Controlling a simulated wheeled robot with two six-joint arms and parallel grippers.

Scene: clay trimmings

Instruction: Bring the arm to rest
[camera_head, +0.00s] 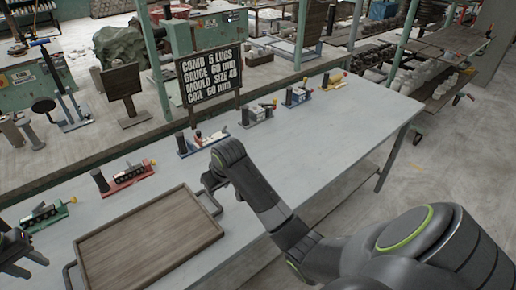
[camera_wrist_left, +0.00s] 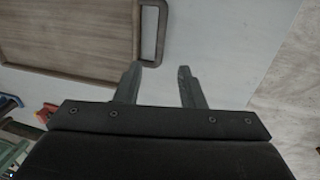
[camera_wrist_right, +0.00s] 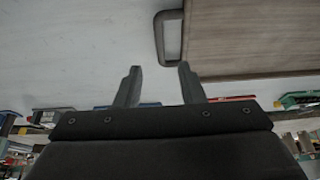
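My left gripper (camera_head: 24,260) shows at the left edge of the head view, beside the left end of a brown wooden tray (camera_head: 150,240). In the left wrist view its fingers (camera_wrist_left: 160,72) are apart with nothing between them, close to a dark tray handle (camera_wrist_left: 153,30). My right arm reaches in from the right, and my right gripper (camera_head: 209,183) is near the tray's right handle, partly hidden by its own wrist. In the right wrist view its fingers (camera_wrist_right: 159,70) are apart and empty, close to the other handle (camera_wrist_right: 168,40). The tray looks empty and lies flat.
The tray is on a long grey table (camera_head: 320,130). A row of small tool stands, among them a red one (camera_head: 125,177) and a blue one (camera_head: 203,142), lines its back edge. A black sign (camera_head: 208,75) stands behind. The table's right part is clear.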

